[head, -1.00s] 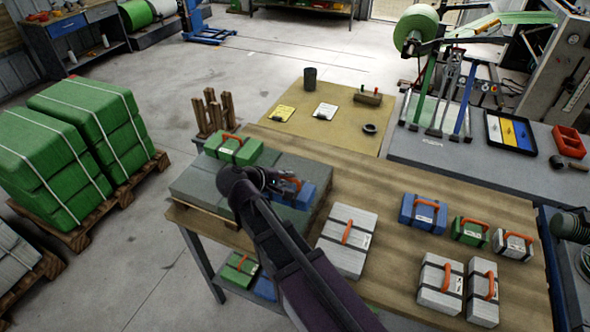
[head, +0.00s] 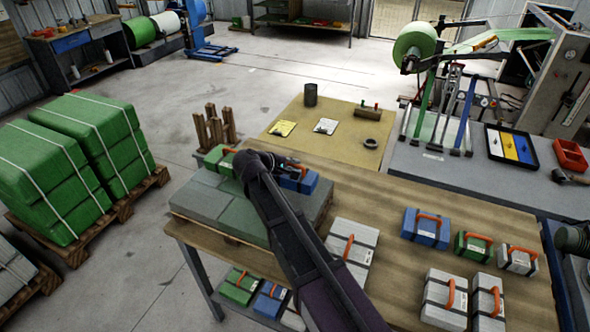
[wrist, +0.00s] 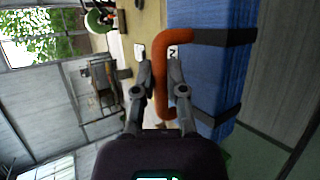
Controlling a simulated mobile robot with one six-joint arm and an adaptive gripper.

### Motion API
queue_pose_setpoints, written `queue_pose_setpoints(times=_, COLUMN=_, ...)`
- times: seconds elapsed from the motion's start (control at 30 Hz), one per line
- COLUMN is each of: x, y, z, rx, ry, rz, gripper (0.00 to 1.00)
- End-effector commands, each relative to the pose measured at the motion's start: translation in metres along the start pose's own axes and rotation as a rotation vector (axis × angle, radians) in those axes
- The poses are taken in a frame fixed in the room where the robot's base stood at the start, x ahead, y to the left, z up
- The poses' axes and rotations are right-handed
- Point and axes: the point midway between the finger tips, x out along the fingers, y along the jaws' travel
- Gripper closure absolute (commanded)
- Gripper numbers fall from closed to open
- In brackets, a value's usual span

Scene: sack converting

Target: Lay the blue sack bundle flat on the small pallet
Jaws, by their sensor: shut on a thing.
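The blue sack bundle (head: 302,184), with an orange handle and dark straps, is at the back right of the small pallet's grey layer. My gripper (head: 288,168) is shut on its orange handle. In the wrist view, my gripper (wrist: 157,92) has its fingers on either side of the handle, with the blue bundle (wrist: 222,65) just right of it. The small pallet (head: 212,229) stands on the table's left end and bears flat grey slabs or bundles. I cannot tell whether the blue bundle touches them. My arm hides part of the bundle and grey layer.
A green bundle (head: 218,158) lies at the pallet's back left. A white bundle (head: 350,248) lies right of my arm. Another blue bundle (head: 425,228), a green one (head: 474,246) and several white ones are on the table's right half. Wooden posts (head: 215,128) stand behind the pallet.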

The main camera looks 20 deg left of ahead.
Motion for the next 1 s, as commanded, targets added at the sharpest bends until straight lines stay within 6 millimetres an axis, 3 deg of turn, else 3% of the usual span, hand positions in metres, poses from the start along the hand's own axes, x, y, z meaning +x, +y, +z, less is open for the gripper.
queue_pose_setpoints(times=0.47, x=0.004, y=0.003, z=-0.003, rx=0.0, ry=-0.001, rz=0.0, gripper=1.0)
queue_pose_setpoints(times=0.7, x=0.023, y=0.015, z=-0.02, rx=0.001, ry=-0.003, rz=-0.001, gripper=1.0)
queue_pose_setpoints(times=1.0, x=0.036, y=-0.012, z=-0.023, rx=0.0, ry=-0.002, rz=0.0, gripper=1.0)
